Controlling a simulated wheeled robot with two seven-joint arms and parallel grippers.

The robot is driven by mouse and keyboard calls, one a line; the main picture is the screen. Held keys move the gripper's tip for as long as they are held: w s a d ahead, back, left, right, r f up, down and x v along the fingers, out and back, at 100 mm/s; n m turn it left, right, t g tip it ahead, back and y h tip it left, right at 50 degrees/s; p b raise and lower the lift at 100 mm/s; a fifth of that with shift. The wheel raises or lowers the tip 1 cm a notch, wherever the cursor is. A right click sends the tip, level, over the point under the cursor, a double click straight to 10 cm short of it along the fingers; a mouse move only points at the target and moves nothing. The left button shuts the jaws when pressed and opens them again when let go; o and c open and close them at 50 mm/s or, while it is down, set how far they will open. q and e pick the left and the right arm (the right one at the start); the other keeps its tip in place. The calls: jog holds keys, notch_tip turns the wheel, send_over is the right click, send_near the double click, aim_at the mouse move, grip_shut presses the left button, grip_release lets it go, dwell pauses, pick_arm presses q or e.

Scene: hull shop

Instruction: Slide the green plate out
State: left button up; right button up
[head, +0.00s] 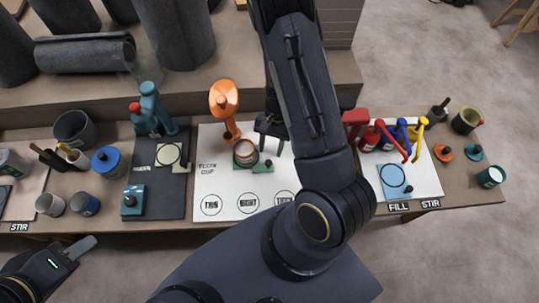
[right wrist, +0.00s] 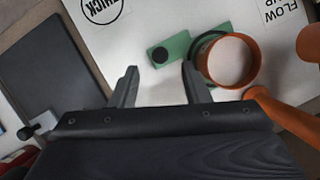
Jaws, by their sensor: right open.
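The green plate (head: 262,168) is a small flat slide with a dark round knob. In the right wrist view the green plate (right wrist: 181,44) runs under an orange-rimmed cup (right wrist: 228,62) with pale contents, and its knob end sticks out to the left. The cup (head: 245,153) also shows in the head view beside an orange stand (head: 223,100). My right gripper (head: 270,147) is open above the plate's knob end. In the wrist view my right gripper (right wrist: 160,71) has its fingertips apart, with the knob ahead of the gap; nothing is between them. My left gripper (head: 82,249) is at the lower left, away from the plate.
A white sheet (head: 228,190) with labelled circles lies under the cup. A teal stand (head: 150,108) and dark mat (head: 160,205) are to the left. Red, blue and yellow spouted cans (head: 392,138) stand to the right. A raised shelf with grey rolls (head: 85,52) runs behind.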

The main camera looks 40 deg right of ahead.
aim_at(268, 162)
jog(key=x, duration=0.5)
jog(key=shift+a+f, duration=0.1)
grip_shut()
